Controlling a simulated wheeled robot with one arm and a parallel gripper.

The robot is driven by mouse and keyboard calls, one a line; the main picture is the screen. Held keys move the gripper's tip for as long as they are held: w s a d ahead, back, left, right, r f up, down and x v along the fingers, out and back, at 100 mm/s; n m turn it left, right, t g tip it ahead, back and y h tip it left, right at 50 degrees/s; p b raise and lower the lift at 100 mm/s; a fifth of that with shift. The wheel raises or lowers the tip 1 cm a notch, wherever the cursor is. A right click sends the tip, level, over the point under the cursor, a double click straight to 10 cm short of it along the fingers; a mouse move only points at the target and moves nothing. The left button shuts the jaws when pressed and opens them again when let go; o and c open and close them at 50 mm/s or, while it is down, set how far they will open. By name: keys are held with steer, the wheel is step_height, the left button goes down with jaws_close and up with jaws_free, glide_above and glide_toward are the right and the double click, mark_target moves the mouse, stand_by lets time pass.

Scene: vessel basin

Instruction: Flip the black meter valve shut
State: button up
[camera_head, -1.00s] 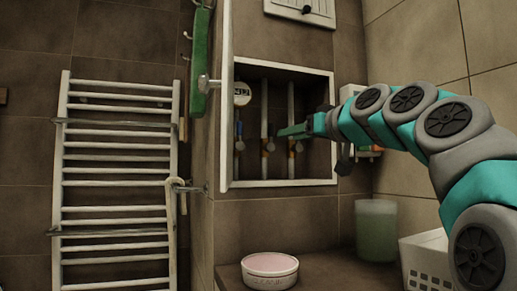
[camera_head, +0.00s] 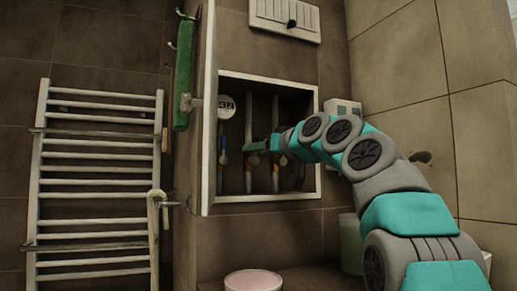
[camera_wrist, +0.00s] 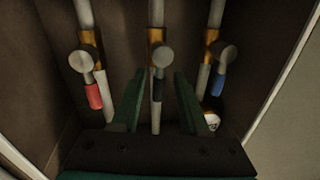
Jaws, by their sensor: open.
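The black valve handle (camera_wrist: 158,88) is on the middle pipe in the wrist view, below a round grey knob and brass fitting. It lies along the line of its pipe. My gripper (camera_wrist: 159,80) is open, with one green finger on each side of the black handle; I cannot tell whether either finger touches it. In the head view my gripper (camera_head: 258,146) reaches into the wall cabinet (camera_head: 265,200) at the middle pipe and hides the black valve there.
A red handle (camera_wrist: 94,96) and a blue handle (camera_wrist: 218,86) sit on the neighbouring pipes, close to my fingers. A round meter (camera_head: 227,106) is at the cabinet's upper left. The open cabinet door (camera_head: 208,120) stands at the left.

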jaws_close()
stand_by(0.6)
